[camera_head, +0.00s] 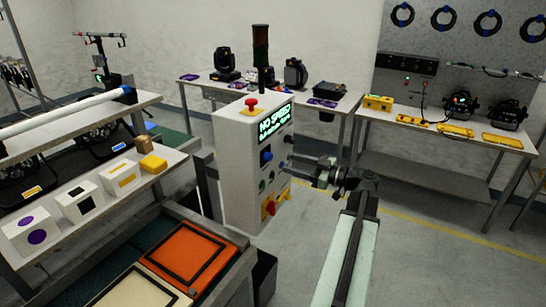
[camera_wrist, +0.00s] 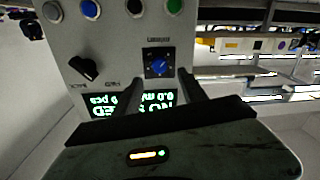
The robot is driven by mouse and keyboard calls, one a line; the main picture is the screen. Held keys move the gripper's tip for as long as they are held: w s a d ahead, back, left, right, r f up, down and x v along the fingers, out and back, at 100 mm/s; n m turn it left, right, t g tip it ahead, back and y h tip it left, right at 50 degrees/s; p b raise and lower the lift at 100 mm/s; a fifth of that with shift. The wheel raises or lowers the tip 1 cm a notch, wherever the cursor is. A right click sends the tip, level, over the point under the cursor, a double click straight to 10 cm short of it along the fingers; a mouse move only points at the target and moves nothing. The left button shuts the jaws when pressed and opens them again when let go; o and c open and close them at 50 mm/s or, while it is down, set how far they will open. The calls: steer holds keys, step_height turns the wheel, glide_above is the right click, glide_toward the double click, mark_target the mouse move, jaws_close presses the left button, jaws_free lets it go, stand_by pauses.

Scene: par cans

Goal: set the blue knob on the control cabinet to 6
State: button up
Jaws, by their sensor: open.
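The control cabinet (camera_head: 240,170) is a white upright box with a lit green display (camera_head: 274,122) reading "NO SPEED" on its first line. The blue knob (camera_head: 266,156) sits on its front face below the display. In the wrist view, which shows the panel upside down, the blue knob (camera_wrist: 158,64) sits on a dark square dial plate; its setting is too small to read. My gripper (camera_head: 287,164) is in front of the panel. In the wrist view its two fingers (camera_wrist: 162,80) are apart, pointing toward the knob, with nothing between them. I cannot tell whether they touch it.
A black selector knob (camera_wrist: 84,69) and a row of buttons, including a green one (camera_wrist: 174,6), are near the blue knob. A red mushroom button (camera_head: 251,104) tops the cabinet and a red-and-yellow switch (camera_head: 270,207) is low on it. Open floor (camera_head: 420,245) lies right.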

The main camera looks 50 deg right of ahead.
mark_target(272, 158)
steer(key=x, duration=0.7)
steer(key=shift+w+f, duration=0.1)
steer(key=shift+w, duration=0.15)
steer(key=c, duration=1)
steer(key=shift+s+d, duration=0.1)
steer(key=shift+s, duration=0.15)
jaws_close()
steer(key=shift+w, duration=0.2)
